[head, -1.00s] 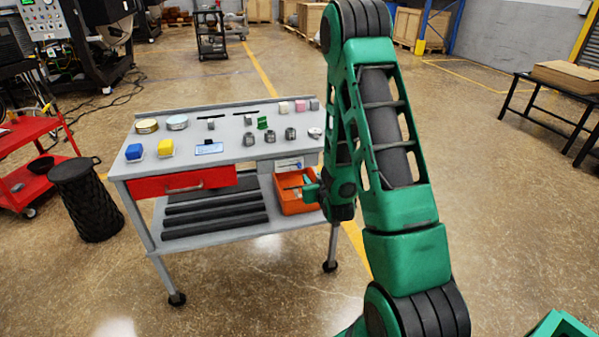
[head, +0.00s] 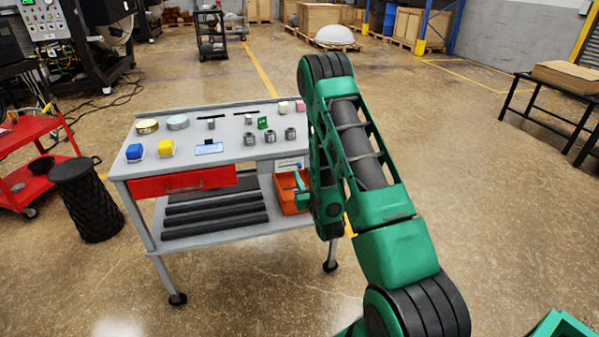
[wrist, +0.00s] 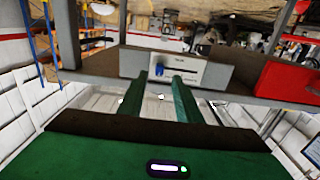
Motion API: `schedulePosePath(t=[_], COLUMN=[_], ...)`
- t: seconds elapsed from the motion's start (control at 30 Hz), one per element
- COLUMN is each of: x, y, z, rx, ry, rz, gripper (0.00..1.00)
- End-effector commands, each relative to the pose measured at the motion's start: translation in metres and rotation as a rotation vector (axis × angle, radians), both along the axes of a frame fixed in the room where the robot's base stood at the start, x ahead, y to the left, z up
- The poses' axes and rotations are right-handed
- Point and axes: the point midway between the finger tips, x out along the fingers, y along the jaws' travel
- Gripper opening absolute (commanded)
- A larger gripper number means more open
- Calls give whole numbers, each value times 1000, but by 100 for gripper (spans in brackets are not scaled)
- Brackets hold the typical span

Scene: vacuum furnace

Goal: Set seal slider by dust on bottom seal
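A small pale panel (head: 287,163) is set in the front of the grey workbench (head: 240,127), right of the red drawer. In the wrist view the panel (wrist: 205,74) carries a small blue knob (wrist: 160,69) on its left part, which appears to be the slider. Lettering on the panel is too small to read. My gripper (wrist: 158,84) is open, its two green fingers pointing at the panel with the knob between and beyond their tips. In the head view my gripper (head: 300,182) is just below the panel, partly hidden by my arm. I cannot make out dust or a bottom seal.
An orange bin (head: 290,201) is below the panel, behind my gripper. The red drawer (head: 182,182) is shut. A black basket (head: 88,205) stands left.

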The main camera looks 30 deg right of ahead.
Motion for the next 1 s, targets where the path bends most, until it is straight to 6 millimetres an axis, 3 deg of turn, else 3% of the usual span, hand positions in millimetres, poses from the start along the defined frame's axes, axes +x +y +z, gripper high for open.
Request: schedulePosePath(t=[0.1,0.3,0.67,0.8,1.0], x=[19,36,40,40,40], y=[-5,-11,-12,-12,-13], z=[1,0,0,0,0], rx=[-1,0,0,0,1], ry=[-2,0,0,1,1], rz=[0,0,-1,-1,-3], gripper=[31,31,31,0,0])
